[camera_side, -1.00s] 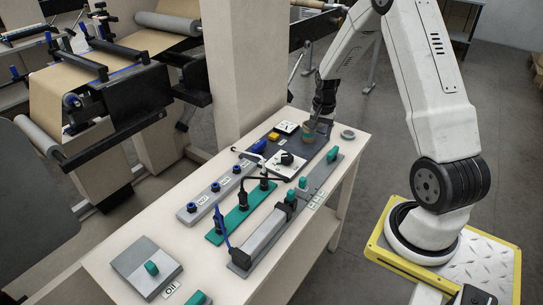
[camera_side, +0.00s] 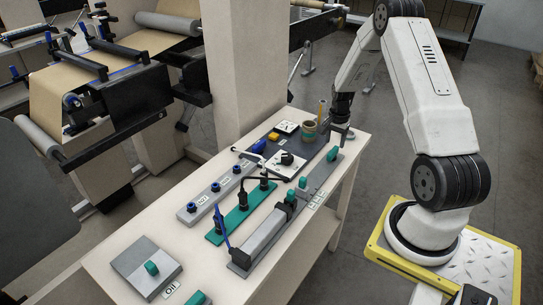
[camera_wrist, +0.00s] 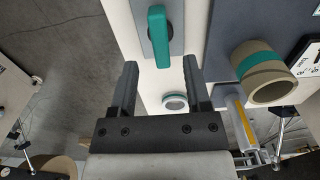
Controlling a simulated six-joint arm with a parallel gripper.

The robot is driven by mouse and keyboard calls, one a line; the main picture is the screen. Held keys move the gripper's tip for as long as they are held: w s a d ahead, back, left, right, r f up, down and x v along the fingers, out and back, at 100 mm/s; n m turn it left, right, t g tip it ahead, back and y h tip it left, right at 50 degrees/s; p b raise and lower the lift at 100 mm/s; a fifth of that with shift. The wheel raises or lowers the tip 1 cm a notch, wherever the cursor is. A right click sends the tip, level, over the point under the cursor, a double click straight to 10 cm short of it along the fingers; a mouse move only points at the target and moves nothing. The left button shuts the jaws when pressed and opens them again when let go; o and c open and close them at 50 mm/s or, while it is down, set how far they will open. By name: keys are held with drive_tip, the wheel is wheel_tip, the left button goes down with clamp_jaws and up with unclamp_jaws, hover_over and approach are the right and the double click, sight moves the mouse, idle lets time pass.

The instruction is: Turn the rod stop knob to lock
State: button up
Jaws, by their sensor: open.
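A teal lever knob (camera_wrist: 158,38) stands on a grey plate in the wrist view, just beyond my fingertips, its long side running roughly up and down the picture. In the side view it appears to be the teal knob (camera_side: 332,154) at the far end of the long grey rail (camera_side: 322,171). My gripper (camera_wrist: 160,68) is open and empty, with its fingers spread to either side of the knob's near end, not touching it. In the side view my gripper (camera_side: 341,130) hangs above the table's far end, just behind that knob. I cannot read the lock marking.
A brown roll with a teal band (camera_wrist: 262,75) stands right of my gripper on a dark mat (camera_side: 310,148). A small ring (camera_wrist: 174,101) lies below the knob. Other teal knobs, such as one (camera_side: 302,183), and a black knob (camera_side: 287,159) stand closer on the table (camera_side: 212,248).

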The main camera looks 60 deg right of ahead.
sight(333, 150)
drive_tip(key=shift+f, duration=2.45)
clamp_jaws()
